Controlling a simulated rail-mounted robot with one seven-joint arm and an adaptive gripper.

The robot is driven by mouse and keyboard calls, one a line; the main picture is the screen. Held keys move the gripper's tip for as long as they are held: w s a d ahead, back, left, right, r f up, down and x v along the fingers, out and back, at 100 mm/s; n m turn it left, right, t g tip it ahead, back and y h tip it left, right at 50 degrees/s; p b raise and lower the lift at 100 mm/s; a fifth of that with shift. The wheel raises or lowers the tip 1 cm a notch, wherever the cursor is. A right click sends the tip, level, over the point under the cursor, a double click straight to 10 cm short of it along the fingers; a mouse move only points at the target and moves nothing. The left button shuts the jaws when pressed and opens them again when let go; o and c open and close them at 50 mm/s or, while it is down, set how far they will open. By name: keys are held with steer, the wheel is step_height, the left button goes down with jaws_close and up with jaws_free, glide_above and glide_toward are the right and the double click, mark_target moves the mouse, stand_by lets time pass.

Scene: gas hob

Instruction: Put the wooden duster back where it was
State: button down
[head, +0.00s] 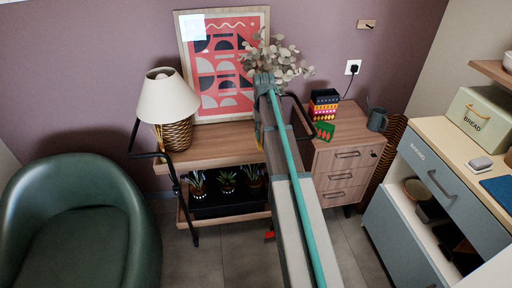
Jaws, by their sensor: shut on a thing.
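I cannot make out the wooden duster in the head view. My arm reaches from the bottom middle toward the back wall, over the gap between the wooden trolley (215,145) and the drawer unit (345,165). My gripper does not show; my own arm may hide it and anything in it. A small wooden wall plate with a dark hook (367,24) is at the upper right, with nothing hanging on it.
A lamp (167,97), a framed print (215,60) and leafy stems (280,58) stand at the back. A green armchair (85,225) is left; a counter (455,140) is right.

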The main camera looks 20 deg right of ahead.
steer(key=w+d+f, duration=0.1)
steer(key=w+f, duration=0.2)
steer(key=w, duration=0.1)
steer(key=w+d+f+p, duration=0.1)
steer(key=w+f, duration=0.2)
steer(key=w, duration=0.1)
steer(key=w+d+f+p, duration=0.1)
steer(key=w+f, duration=0.2)
steer(key=w, duration=0.2)
steer(key=shift+d+f, duration=0.25)
steer(key=shift+d, duration=0.15)
steer(key=shift+f+p, duration=0.55)
steer(key=shift+f, duration=1.15)
steer(key=shift+f, duration=0.15)
steer(key=c, duration=1)
jaws_free()
step_height(320, 180, up, 12)
steer(key=shift+r+b, duration=0.2)
steer(key=shift+b, duration=0.7)
